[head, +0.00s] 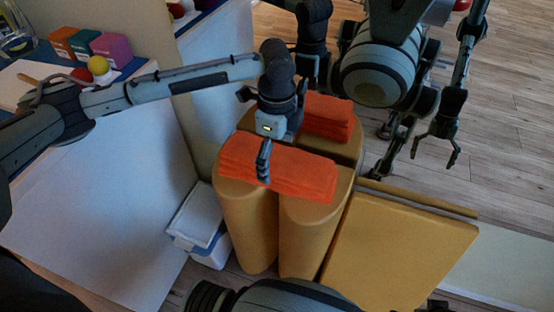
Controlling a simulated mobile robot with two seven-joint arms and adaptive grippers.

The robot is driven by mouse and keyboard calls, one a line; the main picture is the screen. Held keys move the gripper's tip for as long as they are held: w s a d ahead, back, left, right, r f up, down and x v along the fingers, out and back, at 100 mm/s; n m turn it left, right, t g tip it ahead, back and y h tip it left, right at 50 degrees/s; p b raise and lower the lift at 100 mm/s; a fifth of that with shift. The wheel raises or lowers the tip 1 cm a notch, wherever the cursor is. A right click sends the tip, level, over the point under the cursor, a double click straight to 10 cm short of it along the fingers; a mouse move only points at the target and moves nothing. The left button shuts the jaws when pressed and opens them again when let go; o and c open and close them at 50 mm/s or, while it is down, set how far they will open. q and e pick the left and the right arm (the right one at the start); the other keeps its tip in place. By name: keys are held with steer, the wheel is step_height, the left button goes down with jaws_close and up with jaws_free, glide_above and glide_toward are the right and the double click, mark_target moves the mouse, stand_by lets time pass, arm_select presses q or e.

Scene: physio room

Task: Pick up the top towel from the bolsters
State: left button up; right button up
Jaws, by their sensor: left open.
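A stack of folded orange towels (300,178) lies across the tops of the upright tan bolsters (305,235). My left gripper (264,162) comes in from the left and points down at the left part of the stack. It is open. One dark finger shows in front of the near face of the towels. The other finger is hidden, and I cannot tell whether the fingers touch the top towel. My right gripper is not directly in view.
A mirror (505,110) behind the bolsters reflects the towels and my body. A tan folded mat (400,245) stands at the right. A white-and-blue bin (205,225) is left of the bolsters. A white-sided cabinet (105,220) carries coloured boxes and balls.

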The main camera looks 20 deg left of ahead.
arm_select(q)
steer(key=c, duration=1.2)
steer(key=shift+c, duration=0.4)
steer(key=shift+r, duration=0.2)
